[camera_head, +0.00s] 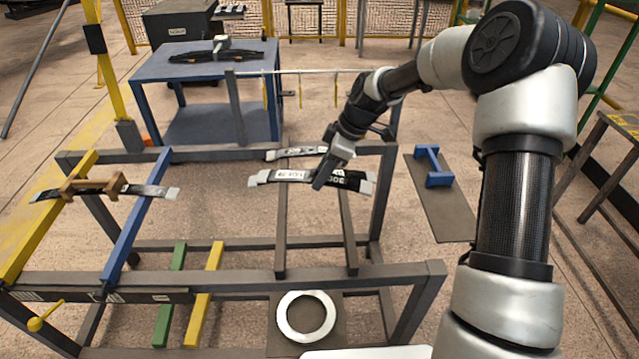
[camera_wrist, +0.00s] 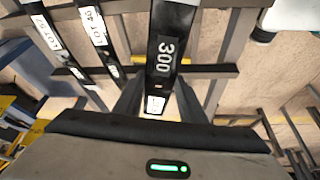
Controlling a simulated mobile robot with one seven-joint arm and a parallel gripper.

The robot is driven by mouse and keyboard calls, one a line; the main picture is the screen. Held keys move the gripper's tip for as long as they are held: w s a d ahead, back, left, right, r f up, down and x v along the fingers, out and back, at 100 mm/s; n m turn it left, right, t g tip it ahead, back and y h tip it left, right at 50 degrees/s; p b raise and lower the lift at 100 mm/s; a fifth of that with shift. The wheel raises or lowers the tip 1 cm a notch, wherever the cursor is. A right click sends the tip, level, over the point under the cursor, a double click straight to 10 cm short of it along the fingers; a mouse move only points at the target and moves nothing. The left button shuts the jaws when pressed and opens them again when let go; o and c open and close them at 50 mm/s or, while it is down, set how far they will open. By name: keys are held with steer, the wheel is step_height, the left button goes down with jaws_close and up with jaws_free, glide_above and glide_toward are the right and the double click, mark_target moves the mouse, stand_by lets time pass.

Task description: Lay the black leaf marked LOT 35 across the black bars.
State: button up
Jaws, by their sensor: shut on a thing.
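My gripper (camera_head: 326,172) is shut on a black leaf (camera_head: 268,178) with white ends, over the middle of the rack. It shows a white label, too small to read surely as LOT 35, and the number 300. In the wrist view the held leaf (camera_wrist: 166,58) runs between my fingers (camera_wrist: 158,98), with 300 readable. In the head view it crosses over the two black bars (camera_head: 348,235); whether it touches them I cannot tell. Another black leaf (camera_head: 285,154) lies just behind it. The wrist view shows two labelled leaves (camera_wrist: 51,34) (camera_wrist: 98,27) at left.
A leaf with a brown clamp (camera_head: 92,186) lies across the yellow bar (camera_head: 25,240) and blue bar (camera_head: 130,240) at left. A blue table (camera_head: 160,70) with a dark leaf stands behind. A blue block (camera_head: 433,168) sits on a mat at right. A white ring (camera_head: 284,318) lies below.

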steer(key=shift+w+a+f+n+g+b, duration=0.15)
steer(key=shift+w+a+f+n+b, duration=0.15)
steer(key=shift+w+n, duration=0.2)
steer(key=shift+w+a+f+n+g+b, duration=0.1)
steer(key=shift+w+f+n+g+b, duration=0.1)
steer(key=shift+w+f+n, duration=0.25)
steer(key=shift+w+d+n, duration=0.1)
steer(key=shift+w+n, duration=0.15)
steer(key=shift+w, duration=0.1)
steer(key=shift+r, duration=0.1)
step_height(320, 180, down, 7)
steer(key=b, duration=0.4)
steer(key=shift+d, duration=0.25)
steer(key=shift+f+g+b, duration=0.25)
steer(key=shift+f+b, duration=0.45)
steer(key=shift+f, duration=0.25)
steer(key=o, duration=1.2)
steer(key=shift+o, duration=0.2)
